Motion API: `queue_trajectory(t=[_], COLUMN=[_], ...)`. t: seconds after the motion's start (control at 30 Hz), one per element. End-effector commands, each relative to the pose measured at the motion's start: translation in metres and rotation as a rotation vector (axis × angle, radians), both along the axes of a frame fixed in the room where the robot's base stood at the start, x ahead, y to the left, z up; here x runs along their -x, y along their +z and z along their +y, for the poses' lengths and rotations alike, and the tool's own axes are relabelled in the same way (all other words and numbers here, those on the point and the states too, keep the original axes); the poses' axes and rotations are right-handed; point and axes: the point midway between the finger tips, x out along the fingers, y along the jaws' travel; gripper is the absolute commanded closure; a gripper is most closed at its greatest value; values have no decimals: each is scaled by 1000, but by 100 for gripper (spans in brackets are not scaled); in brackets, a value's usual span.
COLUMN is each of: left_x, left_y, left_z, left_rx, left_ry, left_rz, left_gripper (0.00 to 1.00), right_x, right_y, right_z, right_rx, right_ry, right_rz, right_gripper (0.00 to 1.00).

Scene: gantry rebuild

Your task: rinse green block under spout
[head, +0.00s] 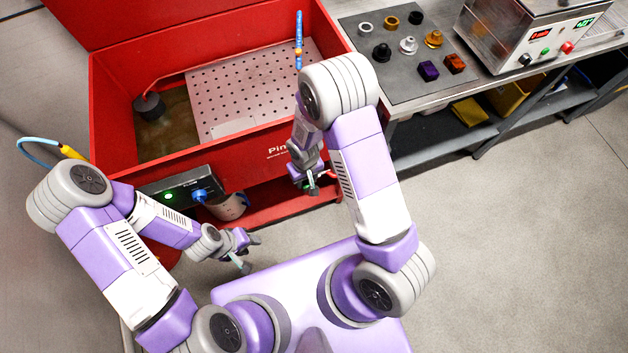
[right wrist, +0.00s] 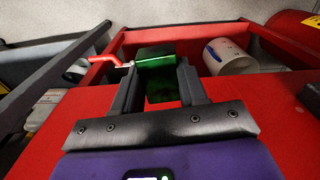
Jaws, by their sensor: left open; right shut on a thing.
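The green block (right wrist: 158,88) is between the fingers of my right gripper (right wrist: 158,78) in the right wrist view, and the gripper is shut on it. In the head view my right gripper (head: 313,186) is low in front of the red washer's front wall, outside the basin; little of the block shows there. A thin blue and orange upright piece (head: 298,40), which looks like the spout, stands at the back right of the red basin (head: 230,150). My left gripper (head: 250,254) is open and empty in front of the washer, lower left of the right one.
A perforated light plate (head: 245,88) covers most of the basin; a dark cylinder (head: 150,106) with a red hose stands at its left. A white cup (head: 230,207) is on the washer's lower shelf. A bench mat (head: 415,45) at right holds several small parts. My right arm crosses the washer's right corner.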

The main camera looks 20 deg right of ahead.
Motion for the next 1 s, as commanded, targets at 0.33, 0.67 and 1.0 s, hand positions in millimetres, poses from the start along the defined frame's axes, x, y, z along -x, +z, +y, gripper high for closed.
queue_trajectory(t=[0.33,0.67,1.0], left_x=[0,0,0], left_y=[0,0,0], left_z=[0,0,0], left_rx=[0,0,0], left_ry=[0,0,0], left_rz=[0,0,0], left_gripper=[57,57,57], right_x=[-44,-47,-60], right_y=[100,180,221], right_z=[137,216,237], right_rx=[-41,-71,-90], right_ry=[322,530,594], right_rz=[-48,-62,-71], right_gripper=[95,95,95])
